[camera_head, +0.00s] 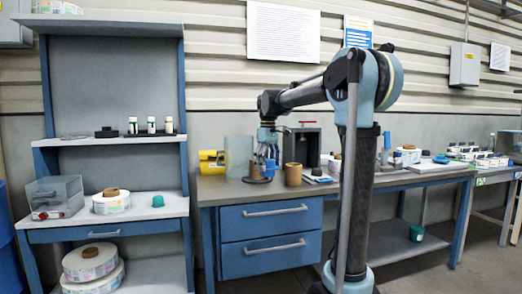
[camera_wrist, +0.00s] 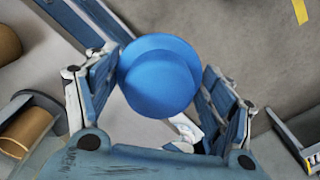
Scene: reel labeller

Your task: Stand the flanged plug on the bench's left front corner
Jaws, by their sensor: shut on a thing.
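The blue flanged plug (camera_wrist: 157,78) is between the two fingers of my gripper (camera_wrist: 160,92) in the wrist view. I see its round face and wider rim; its far side is hidden. The fingers are shut on it from both sides. In the camera_head view my gripper (camera_head: 267,160) is low over the left front part of the bench (camera_head: 228,191). There the plug is hard to tell from the blue fingers, and I cannot tell whether it touches the bench top.
A brown cardboard core (camera_head: 293,174) stands just right of my gripper. A clear panel (camera_head: 238,156) and a yellow item (camera_head: 211,160) are behind it. Blue drawers (camera_head: 270,225) are below the bench top. A shelf unit (camera_head: 112,150) with label reels stands to the left, across a narrow gap.

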